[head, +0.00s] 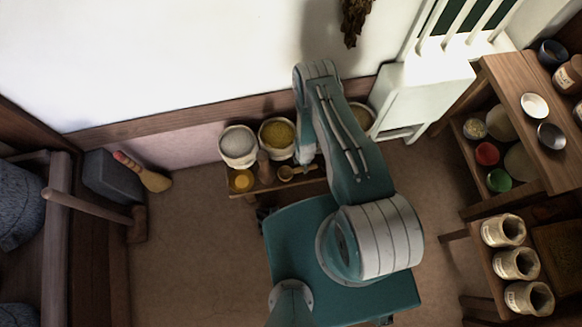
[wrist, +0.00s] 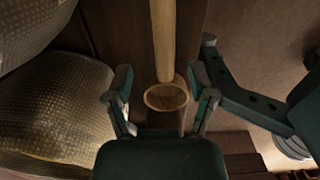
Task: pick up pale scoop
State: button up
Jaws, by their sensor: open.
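The pale scoop (head: 286,173) lies on a low wooden bench (head: 262,186) by the wall, its bowl to the left and its handle running right. In the wrist view, its round bowl (wrist: 166,97) sits between my fingers and its handle (wrist: 163,40) runs up to the top edge. My gripper (wrist: 163,80) is open, with one finger on each side of the scoop and a gap on both sides. I cannot tell how high the fingers are above it. In the head view my arm hides part of the bench and the gripper is mostly hidden.
A sack of white stuff (head: 238,146) and a sack of yellow grain (head: 277,137) stand behind the bench. Shelves (head: 515,105) with bowls and jars fill the right.

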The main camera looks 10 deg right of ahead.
aim_at(302, 170)
jog(key=f, duration=0.3)
jog(key=shift+s+a+f, duration=0.2)
jog(key=shift+s+f, duration=0.1)
jog(key=shift+f, duration=0.75)
grip_shut()
